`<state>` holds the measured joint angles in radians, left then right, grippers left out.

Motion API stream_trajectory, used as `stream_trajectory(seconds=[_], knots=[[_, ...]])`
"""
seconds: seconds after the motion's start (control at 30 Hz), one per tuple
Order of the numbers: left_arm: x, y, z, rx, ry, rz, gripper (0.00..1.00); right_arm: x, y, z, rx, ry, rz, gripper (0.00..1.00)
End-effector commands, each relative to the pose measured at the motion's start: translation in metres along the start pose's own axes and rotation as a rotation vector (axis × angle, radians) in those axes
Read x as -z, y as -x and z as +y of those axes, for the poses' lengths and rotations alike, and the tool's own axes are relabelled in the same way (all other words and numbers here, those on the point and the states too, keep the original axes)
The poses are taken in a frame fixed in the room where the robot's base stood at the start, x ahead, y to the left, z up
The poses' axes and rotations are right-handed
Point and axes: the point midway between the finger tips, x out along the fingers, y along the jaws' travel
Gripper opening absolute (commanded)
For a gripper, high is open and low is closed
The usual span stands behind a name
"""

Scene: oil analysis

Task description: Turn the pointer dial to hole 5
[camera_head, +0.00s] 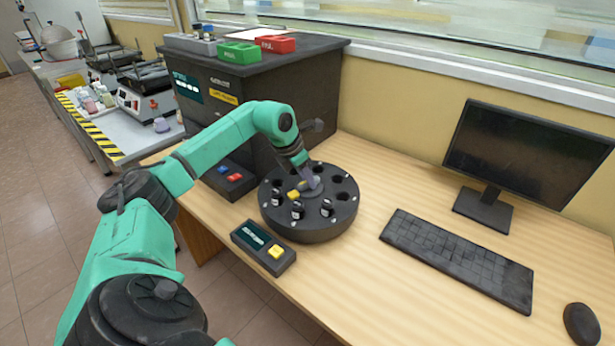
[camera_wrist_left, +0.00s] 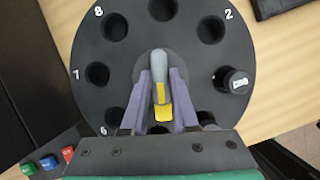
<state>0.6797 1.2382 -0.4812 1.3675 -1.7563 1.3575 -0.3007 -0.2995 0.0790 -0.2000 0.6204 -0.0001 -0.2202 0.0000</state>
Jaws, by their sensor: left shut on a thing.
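The round black carousel (camera_head: 310,230) sits on the desk and fills much of the left wrist view (camera_wrist_left: 75,110). The numbers 8, 7 and 2 are readable and a 6 is partly visible. The pointer dial (camera_wrist_left: 160,88), grey with a yellow end, is at its centre; the yellow end shows in the head view (camera_head: 293,195). In the wrist view it points down, toward a hole largely hidden by my gripper, its number covered. My left gripper (camera_wrist_left: 160,78) has its purple fingers on both sides of the pointer's grey part, shut on it. My right gripper is out of view.
Black-capped vials (camera_wrist_left: 232,80) stand in some carousel holes. A control box (camera_head: 264,247) with a yellow button is in front; a box with blue and red buttons (camera_head: 230,180) is left. Keyboard (camera_head: 455,258), monitor (camera_head: 525,150) and mouse (camera_head: 581,324) stand right.

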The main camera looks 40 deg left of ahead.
Motion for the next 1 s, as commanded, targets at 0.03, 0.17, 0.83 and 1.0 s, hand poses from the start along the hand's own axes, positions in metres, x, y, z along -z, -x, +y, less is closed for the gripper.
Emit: stream_trajectory(seconds=[0.03,0.17,0.83,1.0], knots=[[-0.0013,0.0019,0.0011,0.007,-0.019,-0.003,0.0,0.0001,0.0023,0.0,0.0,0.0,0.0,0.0],[-0.0013,0.0017,0.0012,0.026,-0.067,-0.003,0.0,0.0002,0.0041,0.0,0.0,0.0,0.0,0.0],[-0.0013,0.0013,0.0013,0.043,-0.108,-0.004,0.54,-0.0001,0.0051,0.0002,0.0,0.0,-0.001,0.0],[-0.0008,0.0008,0.001,0.043,-0.108,-0.002,0.57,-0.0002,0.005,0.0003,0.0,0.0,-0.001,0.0]])
